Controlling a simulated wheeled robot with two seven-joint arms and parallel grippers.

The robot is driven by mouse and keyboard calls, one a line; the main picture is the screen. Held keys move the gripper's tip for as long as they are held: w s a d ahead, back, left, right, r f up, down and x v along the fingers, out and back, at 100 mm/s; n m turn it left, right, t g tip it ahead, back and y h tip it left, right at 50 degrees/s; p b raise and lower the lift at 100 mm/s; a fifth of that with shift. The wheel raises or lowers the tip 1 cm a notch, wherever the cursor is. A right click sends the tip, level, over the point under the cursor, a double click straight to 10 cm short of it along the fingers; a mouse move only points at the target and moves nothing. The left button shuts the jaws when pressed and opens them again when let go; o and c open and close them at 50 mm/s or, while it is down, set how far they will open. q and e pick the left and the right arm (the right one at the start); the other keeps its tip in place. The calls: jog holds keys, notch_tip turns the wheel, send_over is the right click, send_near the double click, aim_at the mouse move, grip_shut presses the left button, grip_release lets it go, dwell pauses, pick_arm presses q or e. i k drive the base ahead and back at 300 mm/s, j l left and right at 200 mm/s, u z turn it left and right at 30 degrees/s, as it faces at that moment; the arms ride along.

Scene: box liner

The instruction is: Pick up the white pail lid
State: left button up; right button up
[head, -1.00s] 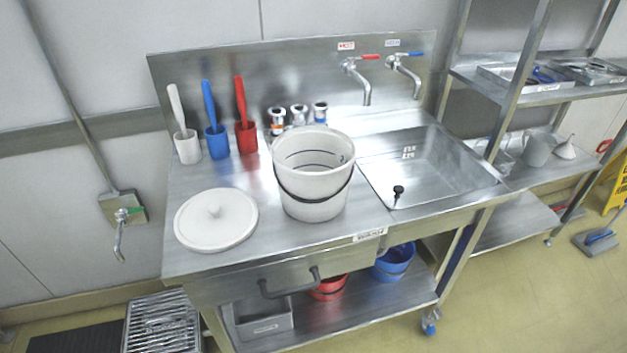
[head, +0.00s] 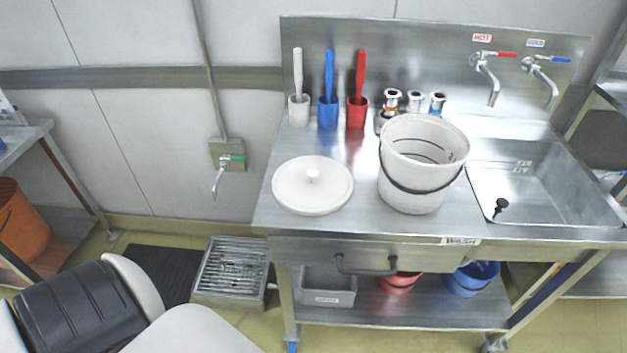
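Part of my own arm shows at the bottom left, apart from the counter. Neither of my grippers is in view.
White, blue and red brush holders (head: 328,108) stand behind the lid, with several small bottles (head: 414,100) to their right. The sink basin (head: 540,185) is at the right. A wall tap (head: 222,172) and a floor grate (head: 232,270) are left of the counter.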

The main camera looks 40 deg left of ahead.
aim_at(306, 185)
jog(key=k+j, duration=0.1)
jog(key=j, duration=0.55)
jog(key=k+j, duration=0.1)
jog(key=j, duration=0.6)
